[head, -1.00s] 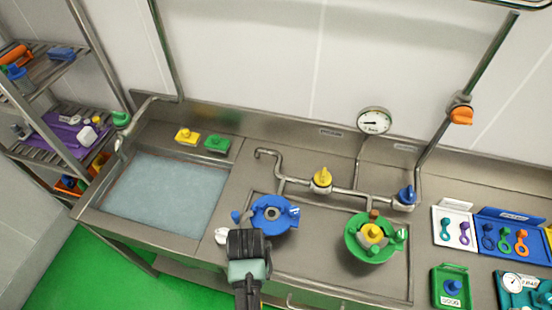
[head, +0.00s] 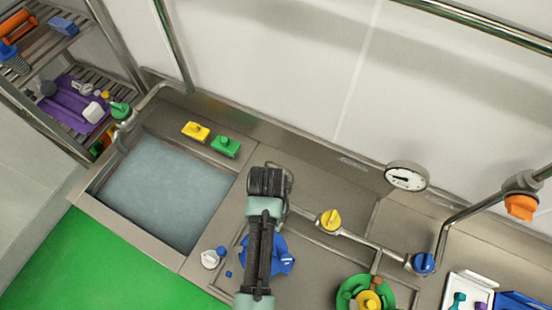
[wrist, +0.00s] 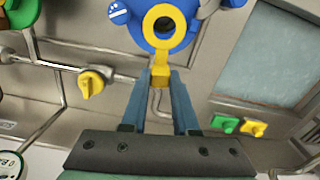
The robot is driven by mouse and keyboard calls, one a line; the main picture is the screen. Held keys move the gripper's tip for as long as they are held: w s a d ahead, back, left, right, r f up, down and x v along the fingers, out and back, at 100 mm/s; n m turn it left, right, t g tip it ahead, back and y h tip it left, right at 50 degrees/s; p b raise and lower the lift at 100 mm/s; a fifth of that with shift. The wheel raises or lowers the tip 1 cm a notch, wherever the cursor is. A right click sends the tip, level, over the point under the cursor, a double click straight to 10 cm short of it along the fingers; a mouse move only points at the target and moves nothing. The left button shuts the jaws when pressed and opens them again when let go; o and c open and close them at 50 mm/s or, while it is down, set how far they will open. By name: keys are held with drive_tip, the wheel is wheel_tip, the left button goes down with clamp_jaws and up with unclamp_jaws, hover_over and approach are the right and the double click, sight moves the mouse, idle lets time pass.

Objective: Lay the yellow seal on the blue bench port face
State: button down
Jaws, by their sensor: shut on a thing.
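The yellow seal (wrist: 162,46) is a flat ring with a block-like tab. My gripper (wrist: 161,80) is shut on the tab in the wrist view. The ring appears in front of the blue bench port (wrist: 135,28), and grey shows through its hole. I cannot tell whether the seal touches the port face. In the head view my arm covers much of the blue port (head: 281,258), and my gripper's wrist end reaches past it toward the back wall. The fingertips and the seal are hidden there.
A pipe with a yellow valve (head: 329,220) and a blue valve (head: 421,263) runs right of my arm. A green port (head: 385,287) stands at the lower right. The sink basin (head: 160,193) is at left, with yellow (head: 196,131) and green (head: 225,146) blocks behind it.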

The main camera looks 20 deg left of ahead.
drive_tip(key=shift+s+f, duration=0.3)
drive_tip(key=shift+s, duration=0.05)
drive_tip(key=shift+s+f+b, duration=0.1)
drive_tip(key=shift+f+b, duration=0.2)
drive_tip(key=shift+b, duration=0.2)
wheel_tip(320, 180, down, 3)
drive_tip(key=shift+r+b, duration=0.2)
drive_tip(key=shift+b, duration=0.95)
wheel_tip(320, 180, down, 3)
drive_tip(key=b, duration=0.3)
drive_tip(key=shift+f+b, duration=0.75)
drive_tip(key=shift+f, duration=0.25)
drive_tip(key=shift+w+f, duration=0.2)
drive_tip(key=shift+f, duration=0.3)
drive_tip(key=c, duration=0.6)
unclamp_jaws()
